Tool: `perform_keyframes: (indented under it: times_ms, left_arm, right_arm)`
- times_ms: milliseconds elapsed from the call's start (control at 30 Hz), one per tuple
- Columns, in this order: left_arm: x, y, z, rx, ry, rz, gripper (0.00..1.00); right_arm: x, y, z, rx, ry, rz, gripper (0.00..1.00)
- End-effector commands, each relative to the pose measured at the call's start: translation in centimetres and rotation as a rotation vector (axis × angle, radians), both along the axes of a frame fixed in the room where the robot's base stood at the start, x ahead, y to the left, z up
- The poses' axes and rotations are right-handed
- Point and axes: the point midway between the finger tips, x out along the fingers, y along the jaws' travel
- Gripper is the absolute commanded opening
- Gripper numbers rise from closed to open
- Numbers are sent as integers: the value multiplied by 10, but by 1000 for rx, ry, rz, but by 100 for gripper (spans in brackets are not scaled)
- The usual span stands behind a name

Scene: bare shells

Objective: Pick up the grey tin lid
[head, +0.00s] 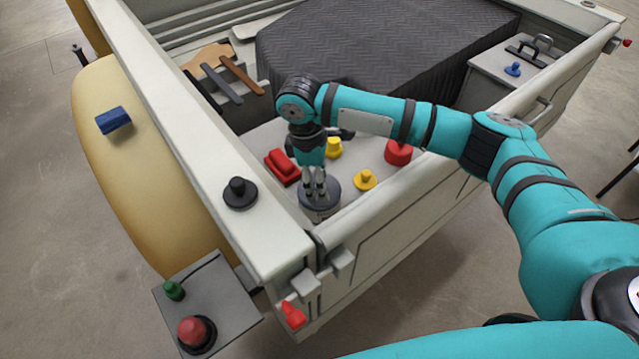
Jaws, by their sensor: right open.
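A round grey tin lid (328,203) lies on the floor of the open bed, in the near corner by the front wall. My right gripper (316,190) points down directly over it, with its fingers apart and their tips at or just above the lid's top. The fingers hide the lid's middle, and I cannot tell whether they touch it. My left gripper is not in view.
Close by in the bed are a red block (282,167), a yellow knobbed piece (365,180), another yellow piece (333,148) and a red cylinder (398,153). The bed's side wall (200,140) holds a black knobbed disc (240,194). A dark ribbed cover (390,45) fills the back.

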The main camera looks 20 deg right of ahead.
Motion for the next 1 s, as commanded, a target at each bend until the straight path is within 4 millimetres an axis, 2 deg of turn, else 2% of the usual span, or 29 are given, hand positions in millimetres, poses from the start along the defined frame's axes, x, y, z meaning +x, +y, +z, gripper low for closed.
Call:
perform_keyframes:
  times_ms: [167, 500, 567, 867, 1000]
  left_arm:
    - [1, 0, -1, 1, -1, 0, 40]
    - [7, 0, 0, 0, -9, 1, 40]
    - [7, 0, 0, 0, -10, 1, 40]
    - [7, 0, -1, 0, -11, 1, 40]
    - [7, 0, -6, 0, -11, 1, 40]
  right_arm:
    - [0, 0, 0, 0, -1, 0, 52]
    - [0, 0, 0, 0, -1, 0, 7]
    - [0, 0, 0, 0, -1, 0, 1]
    - [1, 0, 2, 0, -1, 0, 1]
    - [2, 1, 15, 2, -5, 0, 1]
